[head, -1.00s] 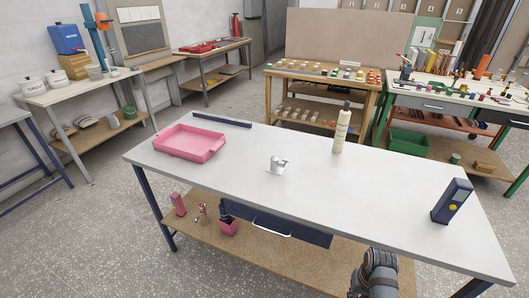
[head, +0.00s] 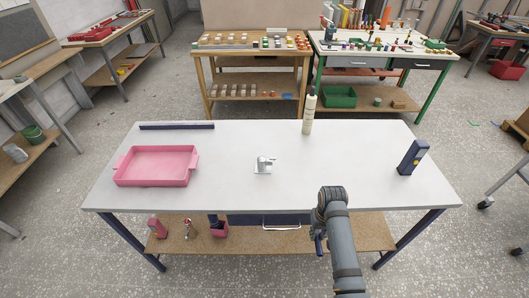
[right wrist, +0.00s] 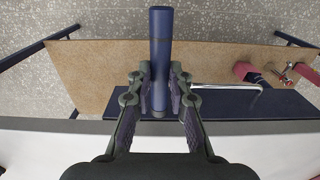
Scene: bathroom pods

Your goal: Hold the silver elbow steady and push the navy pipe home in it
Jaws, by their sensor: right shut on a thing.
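The silver elbow (head: 264,166) stands on the white tabletop, near its middle, and nothing is holding it. My right gripper (right wrist: 161,88) is shut on the navy pipe (right wrist: 161,45), a smooth dark blue cylinder that sticks out beyond the fingertips in the right wrist view. In the head view my right arm comes in from the bottom, right of the elbow and at the table's front edge. The pipe (head: 319,245) barely shows there beside the arm, and the fingers are mostly hidden. Pipe and elbow are apart. My left gripper is not in view.
On the white table (head: 220,199) are a pink tray (head: 155,181) at left, a navy bar (head: 177,126) behind it, a cream bottle (head: 308,112) at the back and a navy device (head: 413,157) at right. Below are a drawer and a shelf (head: 265,240). The tabletop around the elbow is clear.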

